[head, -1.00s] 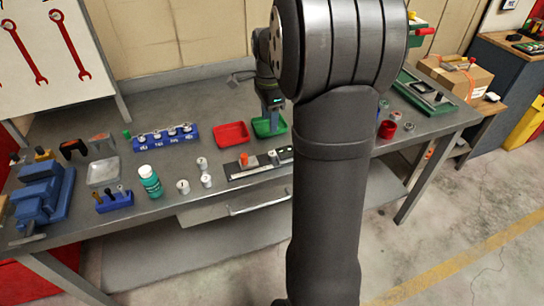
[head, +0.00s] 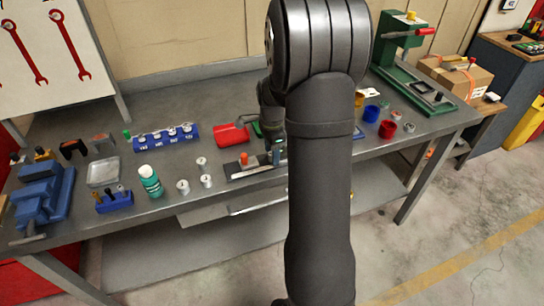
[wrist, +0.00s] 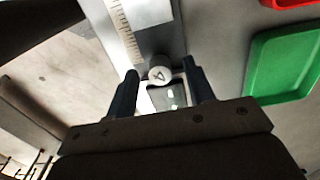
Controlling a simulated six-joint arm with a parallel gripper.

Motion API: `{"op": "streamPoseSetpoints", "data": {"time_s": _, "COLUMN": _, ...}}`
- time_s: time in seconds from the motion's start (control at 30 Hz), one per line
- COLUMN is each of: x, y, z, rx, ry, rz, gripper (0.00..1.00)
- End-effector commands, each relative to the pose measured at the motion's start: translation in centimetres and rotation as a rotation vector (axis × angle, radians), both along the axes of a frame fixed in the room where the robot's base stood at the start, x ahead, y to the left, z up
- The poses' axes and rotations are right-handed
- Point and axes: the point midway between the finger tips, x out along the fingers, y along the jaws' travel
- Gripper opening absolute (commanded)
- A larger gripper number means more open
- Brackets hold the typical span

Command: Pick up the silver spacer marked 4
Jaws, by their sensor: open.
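A round silver spacer (wrist: 160,73) shows end-on in the wrist view, with a dark mark on its face that looks like a 4. It is at the end of a dark strip beside a ruler scale. My gripper (wrist: 161,69) is open, with one finger on each side of the spacer and gaps between. In the head view my gripper (head: 277,152) is low over the measuring board (head: 236,173), partly hidden by my arm. The spacer cannot be made out there. Several pale spacers (head: 183,187) stand left of the board; their marks are too small to read.
An orange block (head: 244,159) is on the board. A blue rack (head: 165,138) with several pieces, a green bottle (head: 151,181) and a blue vise (head: 42,196) are left.

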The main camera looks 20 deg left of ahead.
Motion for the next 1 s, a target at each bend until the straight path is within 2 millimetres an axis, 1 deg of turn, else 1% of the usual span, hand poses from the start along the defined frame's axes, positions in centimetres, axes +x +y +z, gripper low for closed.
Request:
{"op": "streamPoseSetpoints", "data": {"time_s": 0.13, "x": 0.0, "y": 0.0, "z": 0.0, "rx": 0.001, "ry": -0.001, "rz": 0.000, "gripper": 0.49}}
{"op": "streamPoseSetpoints", "data": {"time_s": 0.17, "x": 0.0, "y": 0.0, "z": 0.0, "rx": 0.001, "ry": -0.001, "rz": 0.000, "gripper": 0.47}}
{"op": "streamPoseSetpoints", "data": {"time_s": 0.2, "x": 0.0, "y": 0.0, "z": 0.0, "rx": 0.001, "ry": -0.001, "rz": 0.000, "gripper": 0.39}}
{"op": "streamPoseSetpoints", "data": {"time_s": 0.27, "x": 0.0, "y": 0.0, "z": 0.0, "rx": 0.001, "ry": -0.001, "rz": 0.000, "gripper": 0.27}}
{"op": "streamPoseSetpoints", "data": {"time_s": 0.3, "x": 0.0, "y": 0.0, "z": 0.0, "rx": 0.001, "ry": -0.001, "rz": 0.000, "gripper": 0.19}}
{"op": "streamPoseSetpoints", "data": {"time_s": 0.4, "x": 0.0, "y": 0.0, "z": 0.1, "rx": 0.001, "ry": -0.001, "rz": 0.000, "gripper": 0.01}}
{"op": "streamPoseSetpoints", "data": {"time_s": 0.63, "x": 0.0, "y": 0.0, "z": 0.1, "rx": 0.001, "ry": -0.001, "rz": 0.000, "gripper": 0.00}}
{"op": "streamPoseSetpoints", "data": {"time_s": 0.77, "x": 0.1, "y": 0.0, "z": 0.5, "rx": 0.001, "ry": -0.002, "rz": 0.000, "gripper": 0.00}}
{"op": "streamPoseSetpoints", "data": {"time_s": 0.87, "x": 0.1, "y": 0.0, "z": 1.4, "rx": 0.001, "ry": -0.003, "rz": 0.000, "gripper": 0.00}}
{"op": "streamPoseSetpoints", "data": {"time_s": 0.97, "x": 0.1, "y": 0.0, "z": 2.8, "rx": 0.001, "ry": -0.003, "rz": 0.000, "gripper": 0.00}}
{"op": "streamPoseSetpoints", "data": {"time_s": 1.0, "x": 0.1, "y": 0.0, "z": 3.5, "rx": 0.002, "ry": -0.004, "rz": 0.000, "gripper": 0.00}}
